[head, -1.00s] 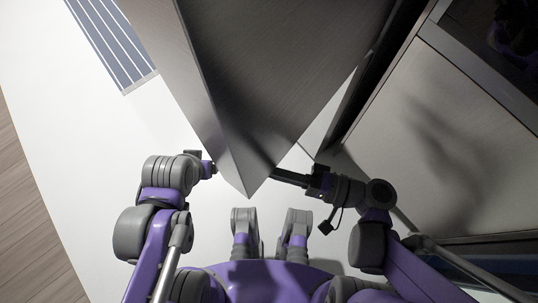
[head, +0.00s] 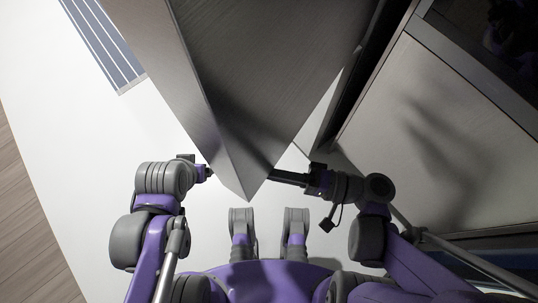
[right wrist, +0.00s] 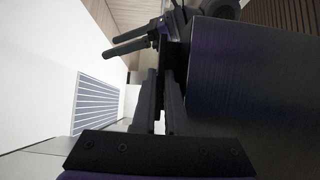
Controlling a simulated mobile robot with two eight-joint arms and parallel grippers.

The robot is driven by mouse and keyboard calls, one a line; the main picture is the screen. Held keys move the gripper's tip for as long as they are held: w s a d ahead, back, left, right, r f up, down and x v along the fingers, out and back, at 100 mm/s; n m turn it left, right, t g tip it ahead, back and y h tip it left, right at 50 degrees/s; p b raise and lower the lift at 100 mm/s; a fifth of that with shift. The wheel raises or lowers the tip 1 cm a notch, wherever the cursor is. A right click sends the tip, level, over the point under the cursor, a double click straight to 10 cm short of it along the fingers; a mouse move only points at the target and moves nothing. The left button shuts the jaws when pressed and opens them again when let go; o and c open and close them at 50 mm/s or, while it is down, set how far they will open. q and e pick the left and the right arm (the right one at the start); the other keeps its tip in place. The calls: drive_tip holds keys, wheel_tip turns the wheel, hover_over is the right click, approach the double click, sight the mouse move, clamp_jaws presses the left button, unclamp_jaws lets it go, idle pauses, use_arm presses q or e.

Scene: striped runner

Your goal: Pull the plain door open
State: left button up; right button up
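The plain door (head: 265,70) is a grey wood-grained panel standing ajar. It fills the top middle of the head view, and its near corner points down towards me. My right gripper (head: 275,175) reaches in from the right, with its tips at the door's right face. In the right wrist view its dark fingers (right wrist: 160,100) are close together with a thin gap and nothing seen between them; the door panel (right wrist: 250,85) is beside them on the right. My left gripper (head: 208,172) is just left of the door's near edge, apart from it; its fingers are too small to judge.
A blue striped runner (head: 105,45) lies on the white floor at the upper left. A grey cabinet front (head: 425,130) with dark glass above stands on the right. White floor (head: 90,150) is free on the left, with wood flooring beyond.

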drive_tip(key=shift+o, duration=0.6)
drive_tip(key=v, duration=0.7)
drive_tip(key=shift+d, duration=0.3)
idle(0.4)
